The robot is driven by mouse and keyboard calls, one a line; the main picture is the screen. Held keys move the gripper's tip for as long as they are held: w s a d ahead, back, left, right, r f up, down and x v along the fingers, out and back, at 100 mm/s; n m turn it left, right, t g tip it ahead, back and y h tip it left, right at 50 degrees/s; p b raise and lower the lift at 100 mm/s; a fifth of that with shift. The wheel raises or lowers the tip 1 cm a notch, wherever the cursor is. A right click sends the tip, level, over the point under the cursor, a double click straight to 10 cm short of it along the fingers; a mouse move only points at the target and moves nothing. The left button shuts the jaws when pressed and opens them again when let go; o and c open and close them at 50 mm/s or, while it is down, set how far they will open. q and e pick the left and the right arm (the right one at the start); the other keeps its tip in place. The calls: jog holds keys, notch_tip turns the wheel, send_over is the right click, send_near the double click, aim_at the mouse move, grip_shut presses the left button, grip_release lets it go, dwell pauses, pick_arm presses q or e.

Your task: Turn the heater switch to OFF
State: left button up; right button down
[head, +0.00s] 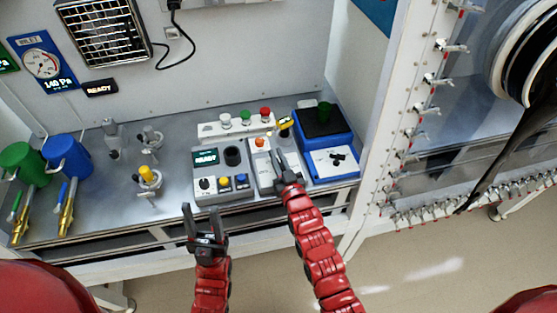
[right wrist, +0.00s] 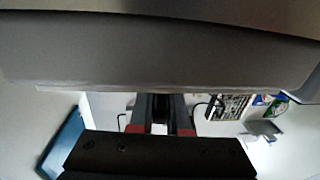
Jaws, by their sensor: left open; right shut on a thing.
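A narrow grey box (head: 264,178) with an orange button or lamp stands on the bench in the head view, between a READY unit and a blue device. I take it to be the heater box; no label is readable. My right gripper (head: 279,158) reaches down onto its right part, shut on what seems to be its switch, which the fingers hide. The switch's position cannot be read. In the right wrist view the gripper (right wrist: 160,128) shows beneath a large, close grey surface. My left gripper (head: 204,222) is open and empty in front of the bench.
The grey READY unit (head: 222,171) stands left of the box, and the blue device (head: 328,163) with a black top stands close on its right. Small coloured-topped items are on a white rack (head: 208,130) behind. Blue (head: 70,157) and green mugs stand at far left.

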jog(key=shift+a+y, duration=0.1)
jog(key=shift+y, duration=0.2)
jog(key=shift+f, duration=0.1)
jog(key=c, duration=0.9)
grip_release()
jog(key=shift+s, duration=0.1)
jog(key=shift+s+b, duration=0.2)
jog(key=shift+b, duration=0.2)
jog(key=b+v, duration=0.4)
jog(key=v, duration=1.3)
jog(key=shift+b, duration=0.35)
